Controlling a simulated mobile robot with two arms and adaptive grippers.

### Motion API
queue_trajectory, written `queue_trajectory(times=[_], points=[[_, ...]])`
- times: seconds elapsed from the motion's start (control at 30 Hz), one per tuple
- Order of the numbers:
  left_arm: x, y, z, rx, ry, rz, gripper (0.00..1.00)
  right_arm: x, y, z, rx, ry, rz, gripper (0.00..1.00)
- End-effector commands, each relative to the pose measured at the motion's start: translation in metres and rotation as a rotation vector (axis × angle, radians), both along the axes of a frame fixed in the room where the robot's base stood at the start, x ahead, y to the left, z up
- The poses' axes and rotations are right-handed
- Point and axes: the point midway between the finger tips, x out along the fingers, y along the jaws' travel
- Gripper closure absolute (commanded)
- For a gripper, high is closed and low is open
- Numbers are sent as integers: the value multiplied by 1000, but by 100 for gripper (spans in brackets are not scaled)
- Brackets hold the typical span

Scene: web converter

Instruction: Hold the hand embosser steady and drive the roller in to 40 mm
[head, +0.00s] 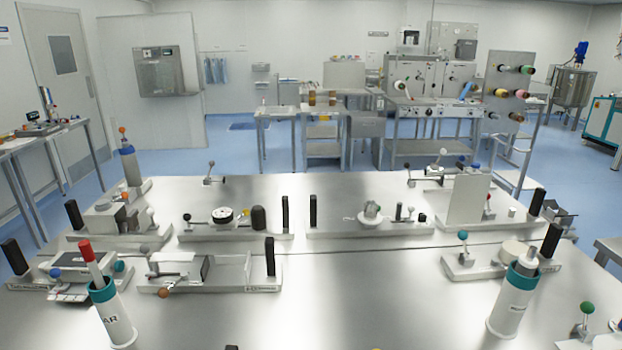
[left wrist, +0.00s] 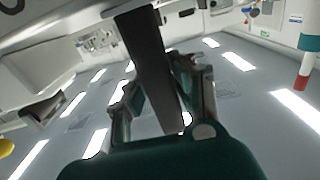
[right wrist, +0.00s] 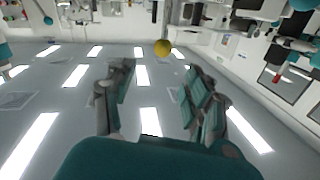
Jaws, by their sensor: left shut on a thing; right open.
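My left gripper (left wrist: 158,88) is shut on a dark upright handle (left wrist: 146,45), which runs between its fingers in the left wrist view. The body this handle belongs to, likely the hand embosser, is mostly out of view. My right gripper (right wrist: 160,85) is open and empty. A yellow ball knob (right wrist: 162,47) on a thin rod shows between its fingers in the right wrist view; how far off it is, I cannot tell. A yellow knob also shows at the edge of the left wrist view (left wrist: 6,148). The roller cannot be made out. Neither gripper shows in the head view.
Several fixtures with black handles stand on the steel table (head: 370,285), including a dial fixture (head: 222,216). White-and-teal cylinders stand at left (head: 112,315) and right (head: 512,308).

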Motion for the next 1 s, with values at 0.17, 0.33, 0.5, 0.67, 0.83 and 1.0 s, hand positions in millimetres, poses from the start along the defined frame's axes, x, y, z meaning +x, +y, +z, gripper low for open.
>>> queue_trajectory(times=[0.17, 0.33, 0.5, 0.67, 0.83, 1.0], points=[[-2, 2, -6, 2, 17, 4, 100, 0, 0, 4, 0, 0, 0, 47], [-2, 2, -5, 3, 17, 4, 100, 0, 0, 8, 0, 0, 0, 47], [-2, 2, -3, 3, 16, 4, 100, 0, 0, 11, 0, 0, 0, 47], [-1, 2, -3, 3, 14, 5, 100, 0, 0, 11, 0, 0, 0, 47], [-1, 2, -2, 3, 11, 5, 69, 0, 0, 11, 0, 0, 0, 47], [-1, 1, 0, 3, 8, 3, 49, 0, 0, 11, 0, 0, 0, 47]])
